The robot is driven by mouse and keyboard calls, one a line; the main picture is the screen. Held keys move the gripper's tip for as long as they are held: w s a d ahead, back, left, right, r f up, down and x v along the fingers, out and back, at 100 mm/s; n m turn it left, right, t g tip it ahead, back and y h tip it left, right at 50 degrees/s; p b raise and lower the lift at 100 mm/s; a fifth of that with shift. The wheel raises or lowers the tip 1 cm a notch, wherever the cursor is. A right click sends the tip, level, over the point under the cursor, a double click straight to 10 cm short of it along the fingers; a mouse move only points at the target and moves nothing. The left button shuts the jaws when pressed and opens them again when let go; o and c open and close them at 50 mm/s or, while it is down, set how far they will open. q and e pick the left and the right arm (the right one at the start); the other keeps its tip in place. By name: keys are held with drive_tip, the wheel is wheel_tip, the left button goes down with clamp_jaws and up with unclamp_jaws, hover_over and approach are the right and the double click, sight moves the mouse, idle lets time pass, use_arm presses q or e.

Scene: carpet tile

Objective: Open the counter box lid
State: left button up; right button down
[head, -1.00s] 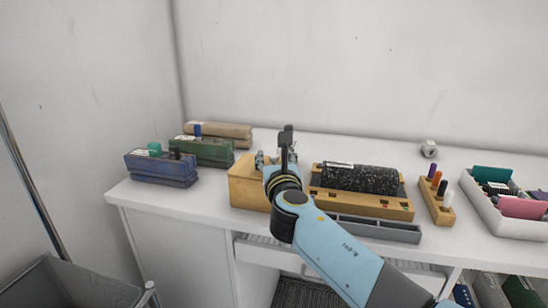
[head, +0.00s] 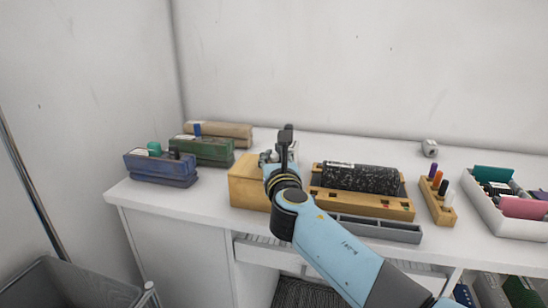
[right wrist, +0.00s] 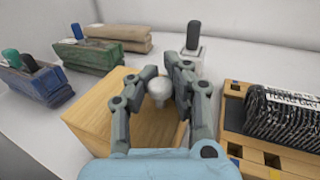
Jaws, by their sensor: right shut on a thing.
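The counter box (head: 247,184) is a light wooden box near the middle of the counter, partly hidden by my right arm in the head view. In the right wrist view the box (right wrist: 98,118) shows a pale round knob (right wrist: 158,88) on its top. My right gripper (head: 277,157) is over the box's right part. In the right wrist view its fingers (right wrist: 161,92) are on both sides of the knob and shut on it. The lid looks seated on the box; its seam cannot be made out. My left gripper is not in view.
Blue (head: 160,168), green and tan blocks with pegs stand at left. A peg holder (head: 437,198) and white tray (head: 480,205) are farther right. A pale stand with a dark peg (right wrist: 193,38) is behind.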

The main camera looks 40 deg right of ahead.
drive_tip(key=shift+a+f, duration=0.1)
drive_tip(key=shift+f, duration=0.15)
